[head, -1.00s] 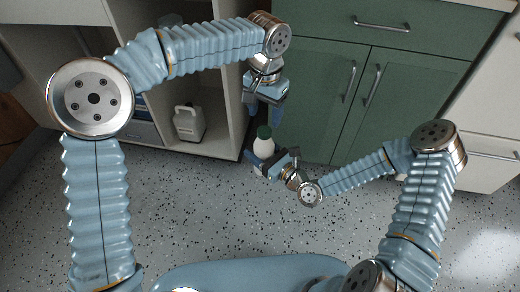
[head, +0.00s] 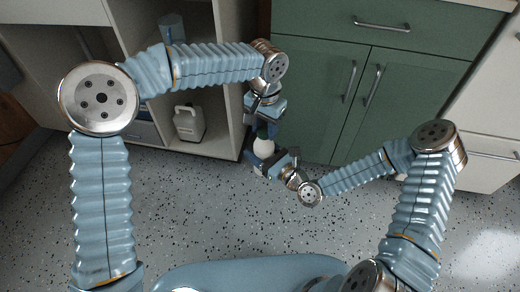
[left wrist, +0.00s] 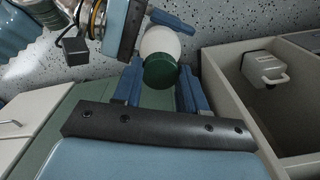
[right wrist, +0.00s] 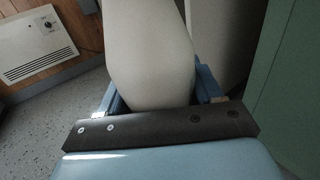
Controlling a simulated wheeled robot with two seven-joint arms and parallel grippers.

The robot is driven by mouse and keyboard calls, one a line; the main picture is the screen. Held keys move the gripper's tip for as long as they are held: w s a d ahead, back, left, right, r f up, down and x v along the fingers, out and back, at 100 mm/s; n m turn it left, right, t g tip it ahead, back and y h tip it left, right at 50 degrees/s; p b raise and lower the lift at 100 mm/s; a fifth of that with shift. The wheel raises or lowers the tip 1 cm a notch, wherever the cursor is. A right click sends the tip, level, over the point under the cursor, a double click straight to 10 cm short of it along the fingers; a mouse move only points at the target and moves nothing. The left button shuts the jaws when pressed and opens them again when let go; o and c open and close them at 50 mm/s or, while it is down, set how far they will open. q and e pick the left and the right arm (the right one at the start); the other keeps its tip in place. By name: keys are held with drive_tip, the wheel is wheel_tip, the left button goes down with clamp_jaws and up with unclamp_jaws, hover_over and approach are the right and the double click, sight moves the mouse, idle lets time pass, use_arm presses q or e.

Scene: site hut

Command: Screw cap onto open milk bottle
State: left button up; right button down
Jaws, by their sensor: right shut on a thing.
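The white milk bottle (head: 264,147) stands upright in my right gripper (head: 265,160), which is shut on its body. The bottle's pale body fills the middle of the right wrist view (right wrist: 150,50). The green cap (left wrist: 160,70) sits at the bottle's mouth; I cannot tell how tightly it is on. My left gripper (head: 261,122) points down over the bottle top. In the left wrist view its two blue fingers (left wrist: 160,88) are open, one on each side of the cap. In the head view the left gripper partly hides the cap.
An open shelf unit on the left holds a white jug (head: 188,123) and a blue container (head: 171,27). Green cabinet doors (head: 375,95) stand close behind the grippers. A heater (right wrist: 35,45) hangs on a wooden wall. The speckled floor (head: 200,220) is clear.

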use_arm(q)
drive_tip(key=c, duration=0.4)
drive_tip(key=o, duration=1.2)
drive_tip(key=shift+o, duration=0.2)
wheel_tip(320, 180, up, 12)
drive_tip(key=shift+f, duration=0.1)
